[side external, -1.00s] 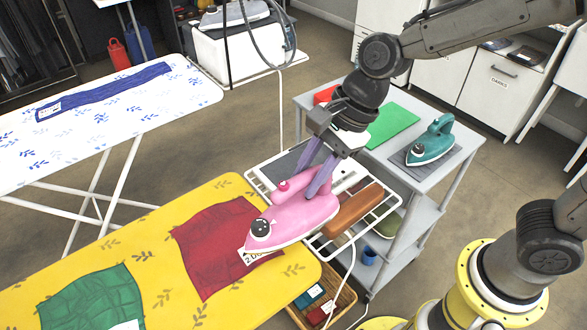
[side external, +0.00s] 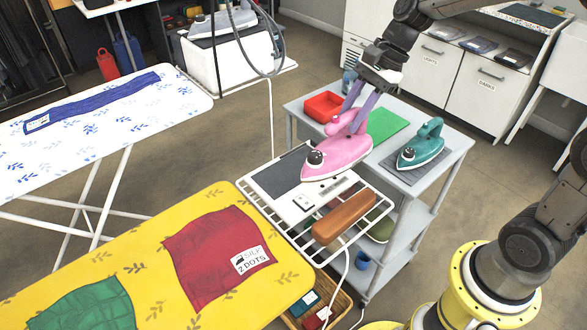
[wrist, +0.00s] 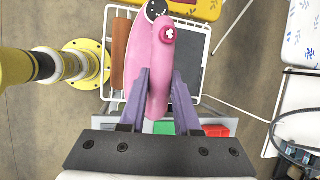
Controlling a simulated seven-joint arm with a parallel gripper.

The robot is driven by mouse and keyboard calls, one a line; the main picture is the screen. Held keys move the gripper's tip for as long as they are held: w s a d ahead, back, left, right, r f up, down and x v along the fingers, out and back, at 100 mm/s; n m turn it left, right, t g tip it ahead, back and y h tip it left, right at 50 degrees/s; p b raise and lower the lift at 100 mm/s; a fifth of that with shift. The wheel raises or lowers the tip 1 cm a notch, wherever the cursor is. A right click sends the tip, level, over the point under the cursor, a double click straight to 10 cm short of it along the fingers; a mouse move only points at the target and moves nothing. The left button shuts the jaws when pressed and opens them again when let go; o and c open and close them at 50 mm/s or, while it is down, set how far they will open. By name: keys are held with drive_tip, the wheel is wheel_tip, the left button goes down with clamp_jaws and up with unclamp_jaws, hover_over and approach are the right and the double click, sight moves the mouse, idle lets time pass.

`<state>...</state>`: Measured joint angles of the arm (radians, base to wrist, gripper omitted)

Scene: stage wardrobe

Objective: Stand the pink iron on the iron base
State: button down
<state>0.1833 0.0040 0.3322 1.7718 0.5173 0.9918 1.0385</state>
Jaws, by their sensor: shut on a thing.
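The pink iron (side external: 343,157) hangs in the air in the side view, its dark dial end toward the lower left. My gripper (side external: 357,118) is shut on its handle from above. In the wrist view the pink iron (wrist: 157,62) lies between the purple fingers of my gripper (wrist: 161,80). Below is the white wire rack (side external: 317,257) at the end of the yellow board, carrying a dark grey plate (side external: 283,172) that may be the iron base. The plate also shows right of the iron in the wrist view (wrist: 193,55). The iron hides part of the rack.
A brown block (side external: 343,217) lies on the rack near a white socket box (side external: 303,202). A grey cart (side external: 450,160) holds a teal iron (side external: 421,146), a green sheet (side external: 385,123) and a red tray (side external: 323,105). The yellow board (side external: 150,250) carries red cloth (side external: 205,255).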

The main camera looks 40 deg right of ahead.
drive_tip(key=shift+w+d, duration=0.15)
drive_tip(key=shift+d, duration=0.3)
drive_tip(key=w+f, duration=1.3)
drive_tip(key=w, duration=0.1)
drive_tip(key=shift+s+a+f, duration=0.1)
drive_tip(key=c, duration=0.6)
unclamp_jaws()
drive_tip(key=shift+f, duration=0.1)
